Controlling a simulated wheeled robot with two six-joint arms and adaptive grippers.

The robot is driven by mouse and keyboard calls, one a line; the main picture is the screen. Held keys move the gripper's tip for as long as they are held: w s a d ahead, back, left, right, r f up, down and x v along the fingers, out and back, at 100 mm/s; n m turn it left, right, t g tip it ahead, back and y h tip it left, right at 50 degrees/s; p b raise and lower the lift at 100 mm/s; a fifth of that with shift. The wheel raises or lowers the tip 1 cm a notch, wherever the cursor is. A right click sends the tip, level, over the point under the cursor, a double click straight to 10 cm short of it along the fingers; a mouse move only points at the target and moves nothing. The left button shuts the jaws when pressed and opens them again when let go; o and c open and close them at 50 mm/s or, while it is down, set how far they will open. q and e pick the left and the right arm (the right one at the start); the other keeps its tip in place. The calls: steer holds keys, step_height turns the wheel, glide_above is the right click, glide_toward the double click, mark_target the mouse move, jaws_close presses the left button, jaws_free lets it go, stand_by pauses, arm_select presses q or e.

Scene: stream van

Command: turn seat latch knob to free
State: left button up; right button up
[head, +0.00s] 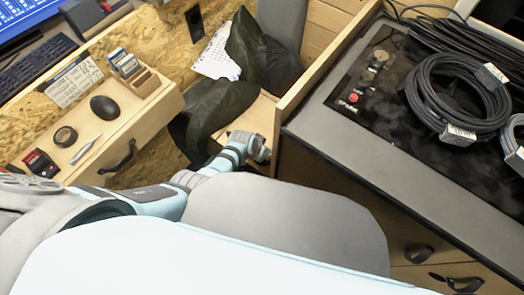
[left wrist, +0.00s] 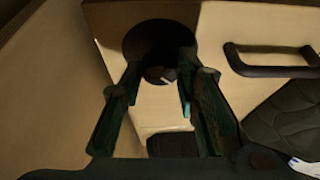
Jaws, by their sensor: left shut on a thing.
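The seat latch knob (left wrist: 160,75) is a dark round knob with a small white mark, in front of a dark disc (left wrist: 158,33) on a pale wooden panel in the left wrist view. My left gripper (left wrist: 158,63) has one finger on each side of the knob and is shut on it. The fingers partly cover the disc. In the head view my left gripper (head: 262,153) is low in the gap between the two counters, against the pale wood, and the knob is hidden there. My right gripper is in neither view.
A dark handle (left wrist: 272,60) is right of the knob, with dark cloth (left wrist: 293,122) below it. In the head view a dark jacket (head: 220,100) lies beside my arm. The left desk (head: 135,128) and right counter (head: 340,120) flank the gap.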

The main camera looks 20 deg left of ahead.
arm_select(q)
steer(key=shift+s+f, duration=0.1)
stand_by(0.3)
steer(key=o, duration=1.2)
steer(key=shift+c, duration=0.2)
steer(key=shift+r, duration=0.45)
steer(key=v, duration=1.1)
steer(key=shift+s, duration=0.2)
steer(key=shift+a+r, duration=0.1)
